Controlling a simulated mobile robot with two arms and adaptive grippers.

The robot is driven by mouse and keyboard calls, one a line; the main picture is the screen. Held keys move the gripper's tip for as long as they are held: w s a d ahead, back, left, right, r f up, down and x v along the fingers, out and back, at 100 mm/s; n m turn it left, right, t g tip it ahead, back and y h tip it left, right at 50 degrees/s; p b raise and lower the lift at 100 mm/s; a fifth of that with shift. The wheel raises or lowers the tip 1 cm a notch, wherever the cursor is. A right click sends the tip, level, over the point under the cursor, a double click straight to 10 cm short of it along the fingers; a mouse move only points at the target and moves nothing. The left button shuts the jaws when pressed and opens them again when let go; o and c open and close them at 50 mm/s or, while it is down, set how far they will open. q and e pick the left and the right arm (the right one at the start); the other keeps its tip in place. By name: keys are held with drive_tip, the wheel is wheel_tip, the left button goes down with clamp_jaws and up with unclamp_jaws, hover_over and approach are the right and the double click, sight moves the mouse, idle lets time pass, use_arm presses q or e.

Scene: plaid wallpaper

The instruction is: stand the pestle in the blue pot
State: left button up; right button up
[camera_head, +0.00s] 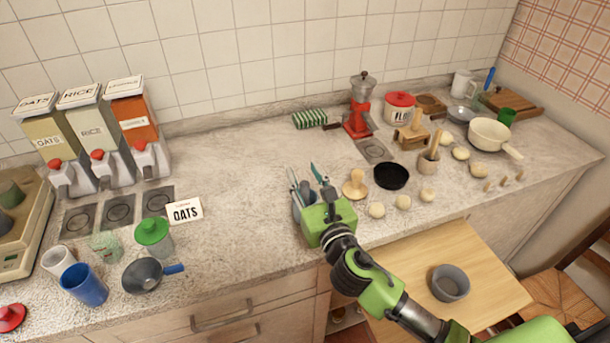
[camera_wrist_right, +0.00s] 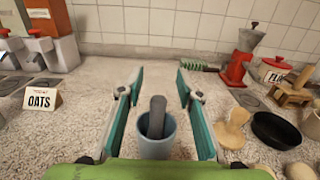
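A dark grey pestle (camera_wrist_right: 157,112) stands, slightly tilted, in a small blue-grey pot (camera_wrist_right: 157,149) on the counter; its lower end is hidden inside the pot. My right gripper (camera_wrist_right: 160,82) is open, with its teal fingers apart on the left and right of the pestle and pot. In the head view the right gripper (camera_head: 305,172) reaches over the counter's front part, and its green body partly hides the pot (camera_head: 299,199). I see no clear contact between the fingers and the pestle. My left gripper is not in view.
A wooden stamp-like tool (camera_head: 355,185), a black bowl (camera_head: 391,176) and pale dough balls stand right of the gripper. A grey bowl (camera_head: 450,281) sits on the lower pull-out board.

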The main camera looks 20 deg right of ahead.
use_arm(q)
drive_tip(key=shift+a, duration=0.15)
use_arm(e)
drive_tip(key=shift+s+f, duration=0.1)
drive_tip(key=s, duration=1.1)
drive_tip(key=shift+s+d, duration=0.25)
drive_tip(key=shift+s, duration=0.15)
idle(0.4)
